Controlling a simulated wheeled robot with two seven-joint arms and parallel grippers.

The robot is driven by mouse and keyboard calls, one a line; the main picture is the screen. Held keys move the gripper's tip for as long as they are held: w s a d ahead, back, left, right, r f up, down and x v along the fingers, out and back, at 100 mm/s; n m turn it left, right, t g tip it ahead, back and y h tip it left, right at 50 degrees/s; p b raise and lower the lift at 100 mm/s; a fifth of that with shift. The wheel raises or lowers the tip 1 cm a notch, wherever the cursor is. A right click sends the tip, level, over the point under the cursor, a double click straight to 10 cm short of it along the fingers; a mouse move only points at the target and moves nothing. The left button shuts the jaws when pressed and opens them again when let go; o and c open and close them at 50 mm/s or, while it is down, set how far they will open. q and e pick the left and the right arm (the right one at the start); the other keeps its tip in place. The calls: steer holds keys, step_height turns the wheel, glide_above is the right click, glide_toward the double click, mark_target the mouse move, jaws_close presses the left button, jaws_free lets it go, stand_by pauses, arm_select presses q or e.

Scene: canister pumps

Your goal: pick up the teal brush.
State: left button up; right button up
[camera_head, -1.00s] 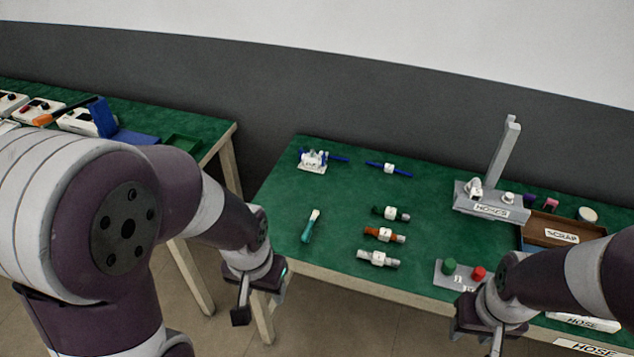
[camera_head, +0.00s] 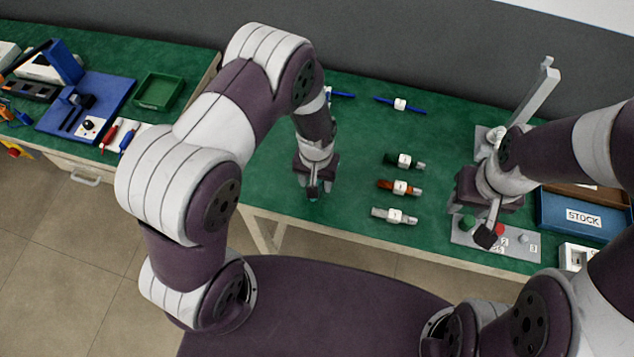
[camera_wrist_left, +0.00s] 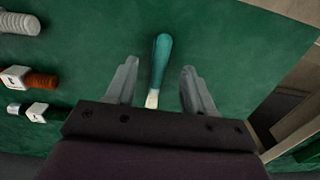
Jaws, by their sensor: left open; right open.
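The teal brush (camera_wrist_left: 160,62) lies on the green table top in the left wrist view, its teal handle pointing away and its pale bristle end nearer my gripper. My left gripper (camera_wrist_left: 160,84) is open, with one finger on each side of the brush and nothing held. Whether the fingers touch the table cannot be told. My right gripper (camera_head: 487,236) is open over the right part of the table.
Several fittings, one green (camera_head: 404,161), one orange (camera_head: 399,187) and one pale (camera_head: 394,216), lie right of my left gripper. A grey plate (camera_head: 520,243) with red and green caps lies under my right gripper. A blue STOCK bin (camera_head: 580,216) stands at the right.

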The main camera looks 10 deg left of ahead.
arm_select(q)
steer(key=shift+f, duration=0.85)
jaws_close()
steer(key=shift+r, duration=0.1)
